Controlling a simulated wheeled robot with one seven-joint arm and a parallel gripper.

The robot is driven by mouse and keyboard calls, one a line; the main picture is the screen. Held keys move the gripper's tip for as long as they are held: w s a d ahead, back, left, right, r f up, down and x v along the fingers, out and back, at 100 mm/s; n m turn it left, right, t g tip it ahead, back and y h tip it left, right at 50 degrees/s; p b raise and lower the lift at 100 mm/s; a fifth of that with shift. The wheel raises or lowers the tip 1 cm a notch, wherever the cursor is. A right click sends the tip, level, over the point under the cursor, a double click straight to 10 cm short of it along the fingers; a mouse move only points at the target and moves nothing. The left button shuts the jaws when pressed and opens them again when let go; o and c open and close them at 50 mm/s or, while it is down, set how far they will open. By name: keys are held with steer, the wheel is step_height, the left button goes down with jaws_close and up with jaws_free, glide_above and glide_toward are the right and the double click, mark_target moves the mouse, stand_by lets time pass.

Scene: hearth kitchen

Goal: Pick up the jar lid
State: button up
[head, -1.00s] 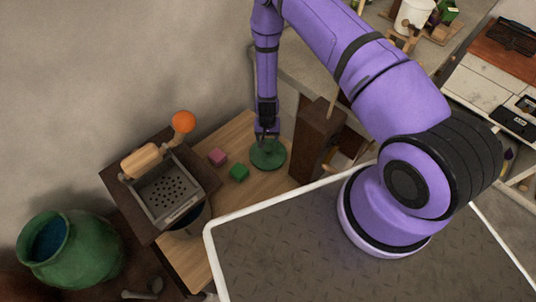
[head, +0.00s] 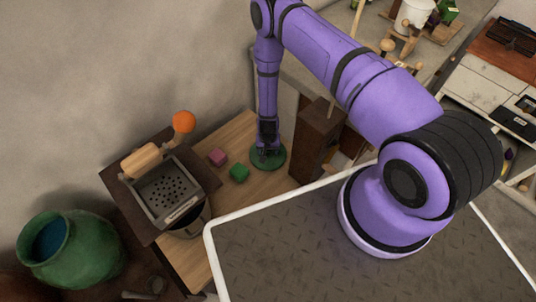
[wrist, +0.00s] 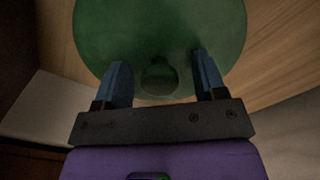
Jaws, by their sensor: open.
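The jar lid (head: 279,162) is a round green disc lying on the wooden table, partly hidden by my gripper in the head view. In the wrist view the green lid (wrist: 160,35) fills the upper middle, with a small round knob (wrist: 159,78) on it. My gripper (head: 266,156) points down just over the lid. In the wrist view its two open fingers (wrist: 162,75) stand on either side of the knob, with a gap at each side. I cannot tell how far the fingertips are above the lid.
A pink block (head: 217,156) and a green block (head: 239,172) lie left of the lid. A brown wooden box (head: 316,142) stands close on its right. A grinder with an orange ball (head: 183,121) and a green pot (head: 72,250) are further left.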

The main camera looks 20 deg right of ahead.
steer(key=c, duration=1.2)
steer(key=shift+r, duration=0.1)
